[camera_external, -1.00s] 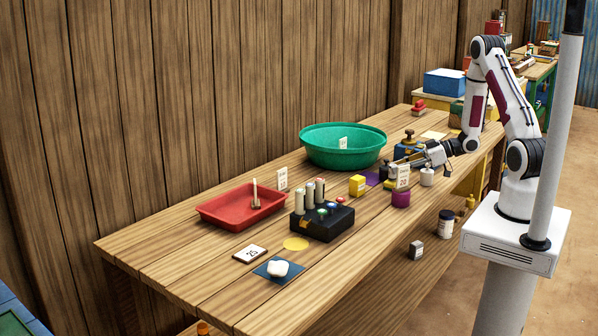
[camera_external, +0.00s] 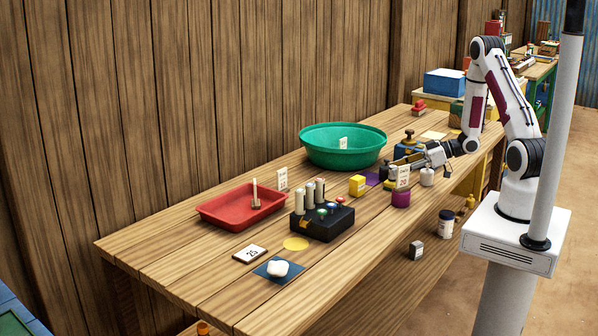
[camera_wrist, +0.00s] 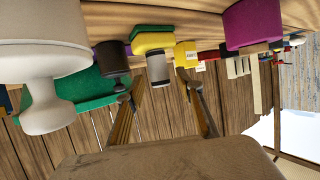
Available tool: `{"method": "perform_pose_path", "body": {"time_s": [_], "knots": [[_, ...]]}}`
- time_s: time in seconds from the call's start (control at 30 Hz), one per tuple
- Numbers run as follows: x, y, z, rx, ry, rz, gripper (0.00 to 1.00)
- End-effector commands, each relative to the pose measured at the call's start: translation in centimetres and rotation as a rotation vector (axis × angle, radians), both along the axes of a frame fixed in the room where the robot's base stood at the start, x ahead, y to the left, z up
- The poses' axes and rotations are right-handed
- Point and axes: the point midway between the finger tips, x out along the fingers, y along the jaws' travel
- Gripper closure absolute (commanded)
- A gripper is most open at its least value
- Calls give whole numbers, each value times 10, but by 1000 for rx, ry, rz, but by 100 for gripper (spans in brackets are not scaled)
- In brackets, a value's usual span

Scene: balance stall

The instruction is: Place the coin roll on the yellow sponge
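In the wrist view, which shows the table at the top, a grey-white cylinder with dark ends (camera_wrist: 158,68), apparently the coin roll, is seen between my fingers. It appears against the yellow face of a green-and-yellow sponge (camera_wrist: 153,40), on its upper side; exact contact is hard to tell. My gripper (camera_wrist: 160,95) is open, with a gap on both sides of the cylinder. In the external view my gripper (camera_external: 405,161) is low over the right part of the table.
Close around my gripper stand a white weight (camera_external: 427,177), a purple cylinder (camera_external: 400,199), a yellow box (camera_external: 357,185) and a dark weight (camera_wrist: 112,58). The green bowl (camera_external: 318,147) is behind. A red tray (camera_external: 225,221) and a black block with cylinders (camera_external: 322,228) are further left.

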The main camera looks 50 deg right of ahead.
Motion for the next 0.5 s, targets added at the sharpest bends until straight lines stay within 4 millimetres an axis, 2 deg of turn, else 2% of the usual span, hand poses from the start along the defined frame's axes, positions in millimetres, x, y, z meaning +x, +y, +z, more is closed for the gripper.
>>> {"method": "perform_pose_path", "body": {"time_s": [0.17,0.5], "knots": [[-3,-2,4,0,0,-2,63],[-27,-18,16,-1,-1,-4,63]]}}
